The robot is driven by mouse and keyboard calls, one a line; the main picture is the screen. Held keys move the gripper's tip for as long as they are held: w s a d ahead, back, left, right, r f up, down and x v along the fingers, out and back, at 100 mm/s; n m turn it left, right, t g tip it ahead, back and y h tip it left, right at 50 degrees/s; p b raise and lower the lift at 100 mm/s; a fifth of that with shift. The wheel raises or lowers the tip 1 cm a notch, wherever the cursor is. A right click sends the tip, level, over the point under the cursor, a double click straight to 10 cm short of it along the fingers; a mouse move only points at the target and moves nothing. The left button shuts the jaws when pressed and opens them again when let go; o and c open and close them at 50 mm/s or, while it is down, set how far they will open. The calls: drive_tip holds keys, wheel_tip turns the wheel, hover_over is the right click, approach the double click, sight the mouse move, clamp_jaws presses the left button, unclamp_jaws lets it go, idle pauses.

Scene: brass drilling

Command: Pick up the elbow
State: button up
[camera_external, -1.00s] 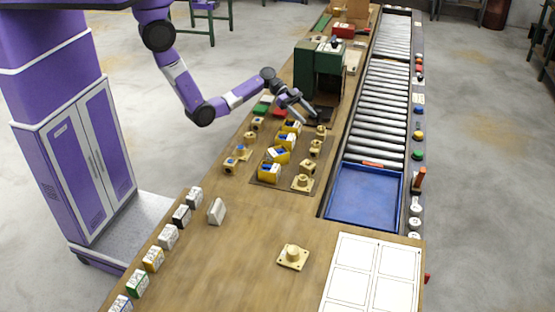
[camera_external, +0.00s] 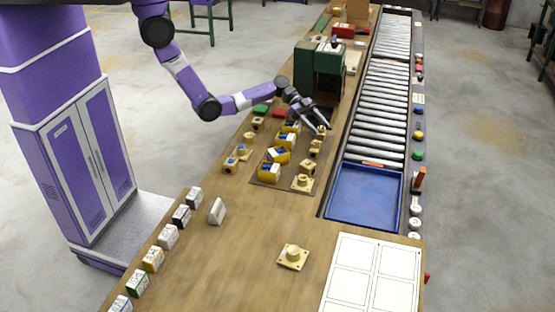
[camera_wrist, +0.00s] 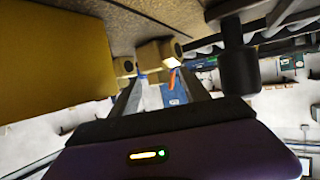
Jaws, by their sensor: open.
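Several small brass-coloured fittings stand on the bench, and I cannot tell for sure which one is the elbow. One brass fitting (camera_external: 321,131) is right at my fingertips. Others stand nearer the camera, one (camera_external: 315,148) just below it and one (camera_external: 307,166) further down. My gripper (camera_external: 318,125) is open, reaching down over the far right part of the group. In the wrist view my gripper (camera_wrist: 160,82) has its fingers apart, with a blocky brass fitting (camera_wrist: 154,54) with a round hole beyond them and a smaller brass piece (camera_wrist: 124,67) to its left.
A green machine housing (camera_external: 305,68) stands behind my gripper. A roller conveyor (camera_external: 383,100) and blue tray (camera_external: 365,195) lie to the right. A flanged brass piece (camera_external: 293,257) sits nearer, with clear bench around it.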

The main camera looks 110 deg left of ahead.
clamp_jaws()
drive_tip(key=shift+f, duration=0.1)
drive_tip(key=shift+s+a, duration=0.1)
idle(1.1)
